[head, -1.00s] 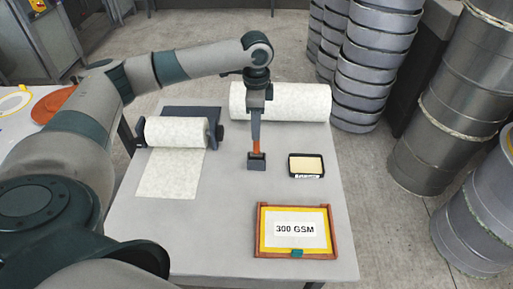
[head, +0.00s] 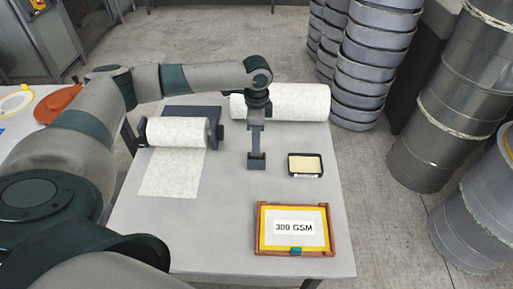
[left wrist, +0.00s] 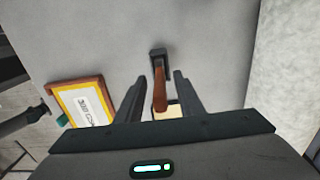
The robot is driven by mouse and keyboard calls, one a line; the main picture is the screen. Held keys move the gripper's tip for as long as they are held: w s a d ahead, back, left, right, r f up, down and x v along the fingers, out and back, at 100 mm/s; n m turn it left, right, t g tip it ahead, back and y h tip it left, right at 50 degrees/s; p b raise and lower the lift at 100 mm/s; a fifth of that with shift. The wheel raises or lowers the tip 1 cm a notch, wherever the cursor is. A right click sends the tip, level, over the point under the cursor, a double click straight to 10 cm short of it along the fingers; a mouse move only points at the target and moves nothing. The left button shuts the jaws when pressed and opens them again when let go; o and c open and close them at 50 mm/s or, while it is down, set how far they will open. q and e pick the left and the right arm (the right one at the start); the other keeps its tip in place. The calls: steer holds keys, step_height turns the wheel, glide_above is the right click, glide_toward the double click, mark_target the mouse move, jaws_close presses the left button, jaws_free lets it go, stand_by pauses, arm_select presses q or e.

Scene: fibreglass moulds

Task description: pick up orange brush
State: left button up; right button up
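The orange brush (left wrist: 159,90) has its handle standing up from a small dark block (left wrist: 157,58) on the table. The block also shows in the head view (head: 257,162), where my gripper hides the handle. My left gripper (head: 256,143) is right above the block, coming down from above. In the left wrist view the left gripper's two fingers (left wrist: 157,88) are apart, one on each side of the handle, with a visible gap on both sides. My right gripper is not recognisable in these views.
A black tray with a cream pad (head: 305,165) lies right of the block. A framed "300 GSM" sign (head: 295,229) lies nearer. A roll on a stand (head: 178,131) is at left, a large white roll (head: 296,102) behind. Bare table (head: 205,235) lies front left.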

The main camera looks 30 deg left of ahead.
steer(key=shift+a, duration=0.3)
arm_select(q)
jaws_close()
arm_select(e)
steer(key=shift+d, duration=0.1)
